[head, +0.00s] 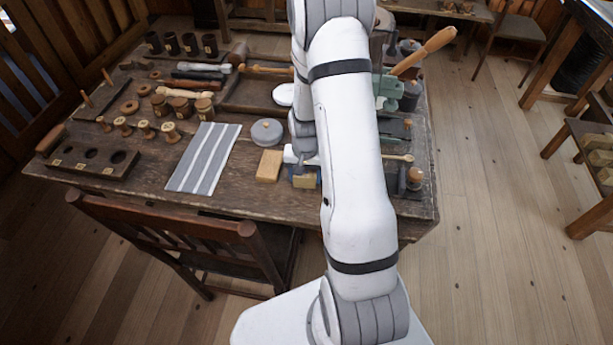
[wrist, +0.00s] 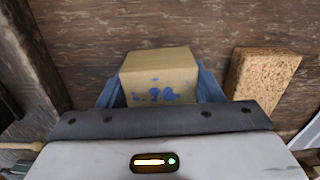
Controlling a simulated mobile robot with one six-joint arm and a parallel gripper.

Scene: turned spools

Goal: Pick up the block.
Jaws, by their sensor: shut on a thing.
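The block (wrist: 158,72) is pale tan with blue marks on its front face. In the wrist view it sits between the two blue fingers of my gripper (wrist: 160,86), which are shut on it from both sides. In the head view, the block (head: 304,182) shows low beside my white arm, near the table's front edge, and my gripper (head: 306,172) is over it, partly hidden by the arm. I cannot tell whether the block touches the table top.
A cork-like block (head: 269,165) lies close to the left; it is at the right in the wrist view (wrist: 262,78). A grey striped cloth (head: 204,158), a round grey lid (head: 267,132) and a holed wooden rack (head: 90,160) lie farther left. A chair (head: 170,235) stands in front.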

